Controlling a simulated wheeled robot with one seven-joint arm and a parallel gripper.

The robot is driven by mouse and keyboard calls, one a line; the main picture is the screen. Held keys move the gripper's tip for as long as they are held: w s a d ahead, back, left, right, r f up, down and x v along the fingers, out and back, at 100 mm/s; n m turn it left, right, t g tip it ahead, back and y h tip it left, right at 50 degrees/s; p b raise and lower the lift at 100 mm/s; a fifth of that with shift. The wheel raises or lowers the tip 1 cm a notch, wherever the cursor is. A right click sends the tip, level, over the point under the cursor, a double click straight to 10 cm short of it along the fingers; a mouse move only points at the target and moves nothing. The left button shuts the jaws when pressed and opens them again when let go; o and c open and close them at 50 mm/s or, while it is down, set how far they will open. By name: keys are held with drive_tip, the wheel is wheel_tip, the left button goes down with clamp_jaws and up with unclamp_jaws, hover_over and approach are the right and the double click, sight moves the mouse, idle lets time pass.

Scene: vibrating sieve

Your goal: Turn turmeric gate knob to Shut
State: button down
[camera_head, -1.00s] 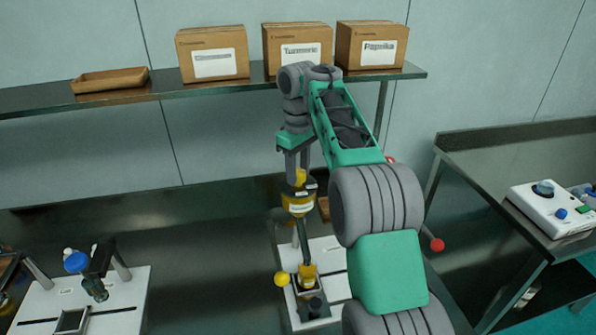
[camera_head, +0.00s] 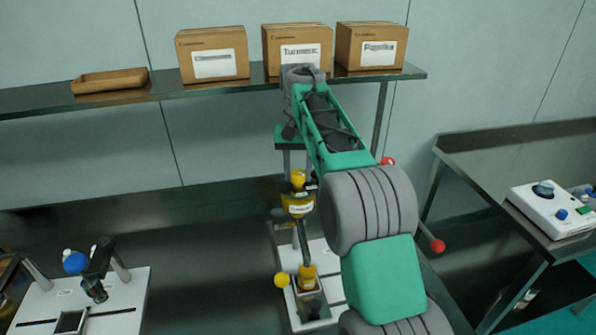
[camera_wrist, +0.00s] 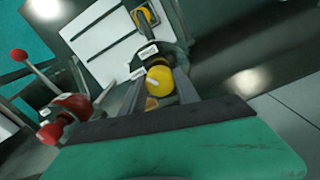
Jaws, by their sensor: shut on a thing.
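The turmeric station's yellow gate knob (camera_head: 298,177) stands at the top of its yellow and black hopper unit, at the picture's centre. My gripper (camera_head: 297,168) reaches down onto it from above. In the wrist view the round yellow knob (camera_wrist: 160,80) sits between my two fingers (camera_wrist: 158,85), which are shut on it. Small white labels (camera_wrist: 148,52) lie beside the knob on the dark hopper top; their text is too small to read. The knob's pointer setting cannot be read.
A red-knobbed station (camera_wrist: 65,115) stands close beside my gripper in the wrist view. A blue-knobbed station (camera_head: 75,262) is at the lower left. A shelf (camera_head: 215,88) carries several boxes and a tray. A white device (camera_head: 555,212) is on the right-hand bench.

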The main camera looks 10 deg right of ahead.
sight(298, 173)
drive_tip(key=m, duration=0.5)
drive_tip(key=shift+m, duration=0.4)
idle(0.3)
drive_tip(key=c, duration=0.9)
unclamp_jaws()
drive_tip(key=shift+r, duration=0.1)
wheel_tip(298, 173, up, 8)
drive_tip(key=p, duration=0.7)
drive_tip(key=shift+f, duration=0.2)
